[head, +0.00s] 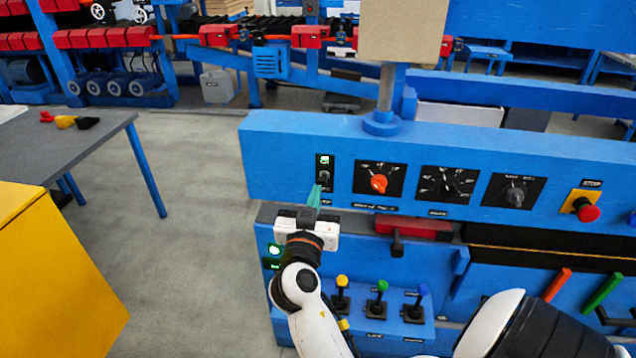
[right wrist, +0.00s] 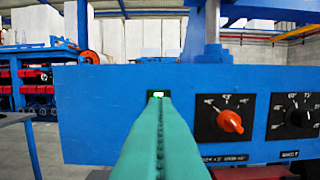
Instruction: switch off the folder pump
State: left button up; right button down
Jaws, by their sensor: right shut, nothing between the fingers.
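A black toggle switch (head: 323,177) sits at the left end of the blue control panel (head: 280,150), with a small lit green lamp (head: 325,160) above it. My right gripper (head: 315,196) is shut and empty, its teal fingertips just below and in front of the switch. In the right wrist view the shut fingers (right wrist: 158,125) point at the panel under the lit green lamp (right wrist: 158,93) and hide the switch. Whether the fingertips touch it cannot be told. The switch label is too small to read. My left gripper does not show.
Right of the switch are an orange knob (head: 379,183), black dials (head: 447,185) and a red stop button (head: 586,211). Below are a red block (head: 413,228) and levers with yellow, green and blue tops (head: 381,287). A grey table (head: 60,140) and yellow cabinet (head: 60,275) stand left, with open floor between.

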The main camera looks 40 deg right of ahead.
jog(key=r+p, duration=0.1)
jog(key=p, duration=0.4)
send_over(321, 181)
jog(key=shift+s+r, duration=0.15)
jog(key=f, duration=0.1)
jog(key=f+b, duration=0.1)
jog(key=f, duration=0.1)
jog(key=shift+s+a+f+b, duration=0.1)
jog(key=shift+s+a+b, duration=0.15)
jog(key=shift+a+b, duration=0.05)
jog(key=shift+s+a+f, duration=0.15)
jog(key=shift+f, duration=0.25)
